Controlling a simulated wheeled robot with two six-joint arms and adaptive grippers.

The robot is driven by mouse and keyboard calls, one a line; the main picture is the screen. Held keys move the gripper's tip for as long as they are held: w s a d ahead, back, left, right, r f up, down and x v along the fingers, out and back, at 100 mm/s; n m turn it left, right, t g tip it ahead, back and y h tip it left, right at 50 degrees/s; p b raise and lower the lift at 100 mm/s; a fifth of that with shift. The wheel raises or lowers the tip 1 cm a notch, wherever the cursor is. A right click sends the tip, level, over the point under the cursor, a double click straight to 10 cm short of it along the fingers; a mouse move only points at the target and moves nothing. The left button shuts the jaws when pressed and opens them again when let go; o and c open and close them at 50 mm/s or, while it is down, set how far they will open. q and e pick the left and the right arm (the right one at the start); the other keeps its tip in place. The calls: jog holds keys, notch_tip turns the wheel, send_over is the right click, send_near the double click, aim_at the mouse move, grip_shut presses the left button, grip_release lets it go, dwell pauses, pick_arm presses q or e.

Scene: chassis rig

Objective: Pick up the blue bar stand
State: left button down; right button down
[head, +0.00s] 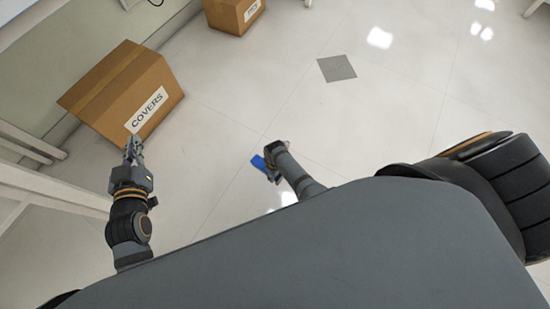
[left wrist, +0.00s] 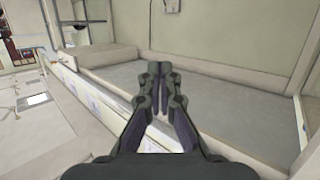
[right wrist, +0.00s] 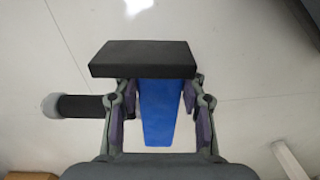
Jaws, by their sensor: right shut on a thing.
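The blue bar stand (right wrist: 158,112) shows in the right wrist view as a flat blue piece with a black block (right wrist: 143,59) across its far end. My right gripper (right wrist: 160,88) is shut on the blue piece, with one finger on each side. In the head view only a small blue part of the stand (head: 258,162) shows; the rest is hidden by my right arm. Its height above the floor I cannot tell. My left gripper (head: 133,149) is empty, in front of the covers box in the head view. Its fingertips are together in the left wrist view (left wrist: 160,70).
A cardboard box labelled COVERS (head: 128,92) stands at the upper left, with another box (head: 234,13) at the top. A pale frame or table (head: 40,190) runs along the left edge. The tiled floor is open in the middle and at upper right, with a grey floor plate (head: 337,68).

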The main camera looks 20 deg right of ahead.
jog(key=shift+s+r+p, duration=0.4)
jog(key=shift+s+p, duration=0.15)
jog(key=shift+p, duration=0.1)
jog(key=shift+s+a+r+p, duration=0.15)
jog(key=shift+s+r+p, duration=0.05)
jog(key=shift+s+p, duration=0.5)
pick_arm(q)
jog(key=s+d+f+g, duration=0.1)
jog(key=s+f+g, duration=0.9)
jog(key=s+f, duration=0.5)
jog(key=shift+s+d+f, duration=0.15)
jog(key=shift+s+f, duration=0.15)
jog(key=shift+f, duration=0.6)
